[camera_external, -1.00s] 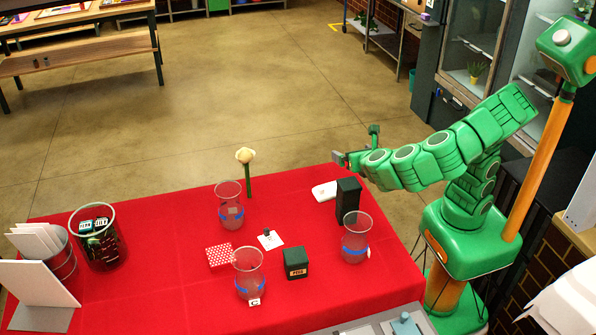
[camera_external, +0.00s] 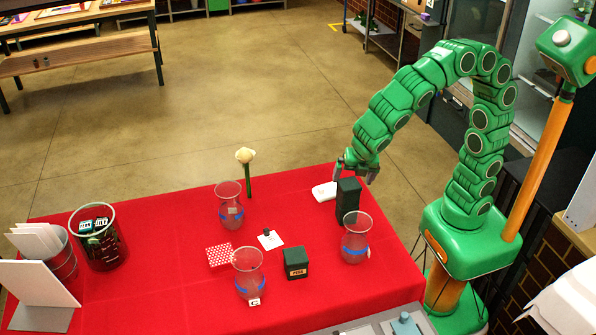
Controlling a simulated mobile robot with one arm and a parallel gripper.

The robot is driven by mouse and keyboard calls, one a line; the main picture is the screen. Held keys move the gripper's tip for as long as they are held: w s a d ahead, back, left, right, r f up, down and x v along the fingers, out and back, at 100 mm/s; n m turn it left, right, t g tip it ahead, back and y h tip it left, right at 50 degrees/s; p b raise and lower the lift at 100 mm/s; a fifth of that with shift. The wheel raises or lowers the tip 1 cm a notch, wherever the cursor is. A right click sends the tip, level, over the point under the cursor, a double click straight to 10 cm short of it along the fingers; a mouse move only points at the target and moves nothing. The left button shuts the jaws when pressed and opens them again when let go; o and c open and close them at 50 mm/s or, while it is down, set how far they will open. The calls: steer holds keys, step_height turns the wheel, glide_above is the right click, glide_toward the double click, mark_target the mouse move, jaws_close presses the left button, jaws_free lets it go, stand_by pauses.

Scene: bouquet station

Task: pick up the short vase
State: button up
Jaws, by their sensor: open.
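Three clear glass vases with blue bands stand upright on the red-covered table: a back vase (camera_external: 230,212), a front vase (camera_external: 249,282) with a small tag marked "C" at its base, and a right vase (camera_external: 355,247). They look similar in size, and I cannot tell which one is the short vase. My gripper (camera_external: 356,172) points down at the back right of the table, near the tall black box (camera_external: 347,200). It is open and empty, apart from all three vases; the right vase is the closest.
A folded white cloth (camera_external: 323,192) lies by the tall box. A dark green box (camera_external: 295,263), a red dotted cloth (camera_external: 220,256) and a white card (camera_external: 270,240) lie among the vases. A large glass container (camera_external: 101,247) stands left.

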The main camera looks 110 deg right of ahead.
steer(key=shift+a+m+t+y, duration=0.3)
steer(key=shift+a+m+y, duration=0.1)
steer(key=shift+a+y, duration=0.5)
steer(key=w+a+r+m+t+y, duration=0.2)
steer(key=a+r+m+t+y, duration=0.15)
steer(key=a+r+y, duration=0.5)
glide_toward(354, 237)
steer(key=shift+y, duration=0.35)
steer(key=shift+s+d+f+x, duration=0.1)
steer(key=shift+d+f+x, duration=0.05)
steer(key=shift+x, duration=0.9)
steer(key=shift+s+d+f+x, duration=0.1)
steer(key=shift+f+x, duration=0.05)
steer(key=shift+x, duration=0.85)
steer(key=shift+s+d+f+x, duration=0.1)
steer(key=shift+d+f+x, duration=0.05)
steer(key=shift+x, duration=0.9)
steer(key=shift+c, duration=0.2)
steer(key=shift+w, duration=0.1)
jaws_close()
steer(key=shift+r, duration=0.1)
